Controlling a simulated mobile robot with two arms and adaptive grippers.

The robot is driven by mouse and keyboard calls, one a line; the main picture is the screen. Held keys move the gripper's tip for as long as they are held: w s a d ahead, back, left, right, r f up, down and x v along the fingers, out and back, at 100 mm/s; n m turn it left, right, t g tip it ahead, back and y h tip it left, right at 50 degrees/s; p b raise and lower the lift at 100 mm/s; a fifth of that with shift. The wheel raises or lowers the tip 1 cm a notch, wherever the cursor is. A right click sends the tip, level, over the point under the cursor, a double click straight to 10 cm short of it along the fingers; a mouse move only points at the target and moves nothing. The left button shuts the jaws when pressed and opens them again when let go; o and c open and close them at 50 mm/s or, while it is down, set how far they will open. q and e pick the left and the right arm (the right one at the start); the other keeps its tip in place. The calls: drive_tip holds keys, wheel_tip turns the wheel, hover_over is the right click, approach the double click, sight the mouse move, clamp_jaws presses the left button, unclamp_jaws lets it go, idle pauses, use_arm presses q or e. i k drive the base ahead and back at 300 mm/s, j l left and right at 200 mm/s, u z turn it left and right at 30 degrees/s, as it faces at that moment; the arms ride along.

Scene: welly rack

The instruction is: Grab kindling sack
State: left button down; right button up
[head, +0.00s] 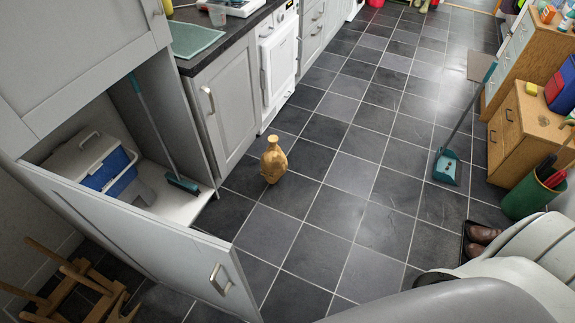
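A small tan, sack-shaped thing (273,162) with a narrow neck stands upright on the dark tiled floor, in front of the kitchen units. It looks like the kindling sack, and nothing touches it. Neither of my grippers shows in the head view. Pale and grey rounded parts at the lower right look like my own body.
An open cupboard door (150,245) juts out at the lower left, with a blue cool box (105,172) and a broom (180,183) inside. A teal dustpan (447,167), green bin (530,196) and brown shoes (481,238) line the right. The middle floor is clear.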

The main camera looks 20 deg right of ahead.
sight(274, 163)
drive_tip(key=i+l, duration=0.2)
drive_tip(key=l, duration=0.25)
drive_tip(key=i+l+z, duration=0.15)
drive_tip(key=l, duration=0.25)
drive_tip(key=i+l, duration=0.35)
drive_tip(key=i+l+z, duration=0.15)
drive_tip(key=l, duration=0.3)
drive_tip(key=i, duration=0.1)
